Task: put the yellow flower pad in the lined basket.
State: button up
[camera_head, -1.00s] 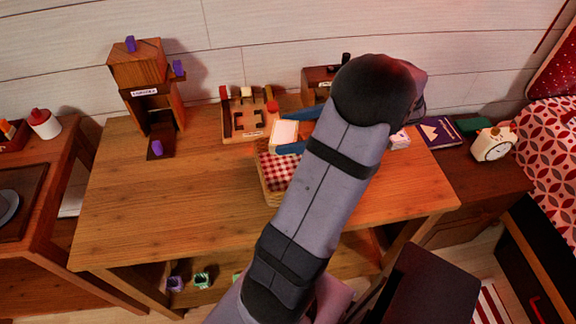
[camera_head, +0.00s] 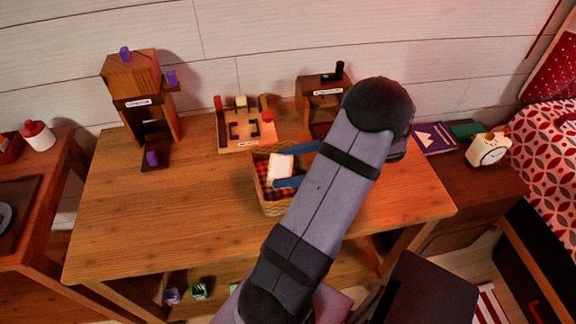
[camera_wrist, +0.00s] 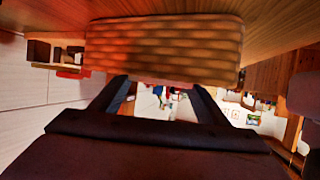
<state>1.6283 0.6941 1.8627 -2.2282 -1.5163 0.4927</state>
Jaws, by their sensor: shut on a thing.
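The basket (camera_head: 272,208) is woven, with a red and white checked lining, and stands on the wooden table. My gripper (camera_head: 283,171) has blue fingers, shut on a small pale pad (camera_head: 281,161) with a yellowish-orange edge. The pad is within the basket's outline in the head view; its flower marking is too small to make out. I cannot tell whether the pad touches the lining.
Behind the basket is a wooden tray (camera_head: 243,145) with small blocks. A wooden box (camera_head: 318,103) stands behind right, and a wooden house-shaped stand (camera_head: 133,85) at left. The table's front left is clear. A white clock (camera_head: 488,150) stands on the right-hand cabinet.

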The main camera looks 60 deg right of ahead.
jog(key=shift+a+f, duration=0.1)
jog(key=shift+f, duration=0.6)
jog(key=o, duration=1)
jog(key=shift+s, duration=0.1)
jog(key=shift+o, duration=0.2)
jog(key=shift+r, duration=0.6)
jog(key=v, duration=1.2)
jog(key=shift+r+b, duration=0.15)
jog(key=shift+b, duration=0.3)
